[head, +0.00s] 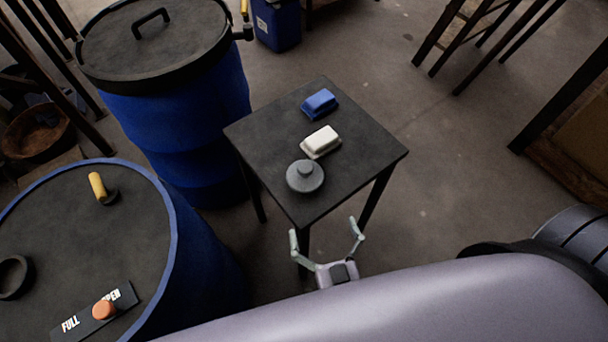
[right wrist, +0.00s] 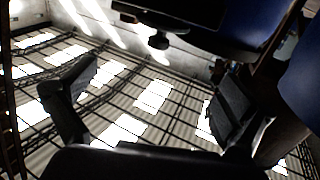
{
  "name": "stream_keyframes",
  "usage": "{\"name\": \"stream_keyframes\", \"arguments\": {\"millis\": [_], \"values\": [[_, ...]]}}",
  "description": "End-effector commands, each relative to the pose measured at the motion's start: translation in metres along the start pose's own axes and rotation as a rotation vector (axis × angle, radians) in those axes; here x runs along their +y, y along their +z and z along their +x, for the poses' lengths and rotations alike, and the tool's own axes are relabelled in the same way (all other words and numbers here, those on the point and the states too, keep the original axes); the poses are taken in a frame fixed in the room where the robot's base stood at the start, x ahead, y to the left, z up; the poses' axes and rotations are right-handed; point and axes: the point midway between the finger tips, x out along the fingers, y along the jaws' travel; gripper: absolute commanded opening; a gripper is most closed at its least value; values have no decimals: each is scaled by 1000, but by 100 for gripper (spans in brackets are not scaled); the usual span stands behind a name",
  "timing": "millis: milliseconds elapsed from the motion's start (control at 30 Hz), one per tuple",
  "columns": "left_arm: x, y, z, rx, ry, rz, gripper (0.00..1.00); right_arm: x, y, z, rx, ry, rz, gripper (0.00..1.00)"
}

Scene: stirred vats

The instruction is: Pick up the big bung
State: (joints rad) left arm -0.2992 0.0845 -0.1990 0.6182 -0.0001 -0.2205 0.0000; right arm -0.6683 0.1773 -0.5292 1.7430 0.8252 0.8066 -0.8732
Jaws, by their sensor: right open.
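A grey round bung (head: 305,177) with a small raised knob sits near the front of the small dark table (head: 355,164). It looks like the big bung. My right gripper (head: 324,229) is open and empty just in front of the table's near corner, with its two fingers spread towards the table and apart from the bung. In the right wrist view my open fingers (right wrist: 155,82) frame only the bright roof panels, and the bung does not show clearly there. My left gripper is in neither view.
A white block (head: 321,141) and a blue block (head: 319,103) lie behind the bung. A lidded blue vat (head: 180,120) stands left of the table. A nearer vat (head: 100,235) bears a yellow handle (head: 97,185) and an orange knob (head: 103,309). Floor right of the table is clear.

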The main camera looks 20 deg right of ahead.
Motion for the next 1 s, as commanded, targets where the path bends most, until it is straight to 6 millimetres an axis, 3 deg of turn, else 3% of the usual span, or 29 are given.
{"name": "stream_keyframes", "arguments": {"millis": [167, 400, 667, 833, 1000], "values": [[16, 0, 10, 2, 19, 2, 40, 0, 1, 42, 6, 1, 2, 100], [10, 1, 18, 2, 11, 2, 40, -1, 2, 88, 4, -1, 1, 100], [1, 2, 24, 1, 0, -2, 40, -1, 3, 107, 1, -2, 2, 100], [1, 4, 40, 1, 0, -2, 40, -2, 8, 133, 5, -2, 1, 100], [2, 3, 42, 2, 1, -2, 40, -2, 6, 152, 2, -2, 1, 100]]}}
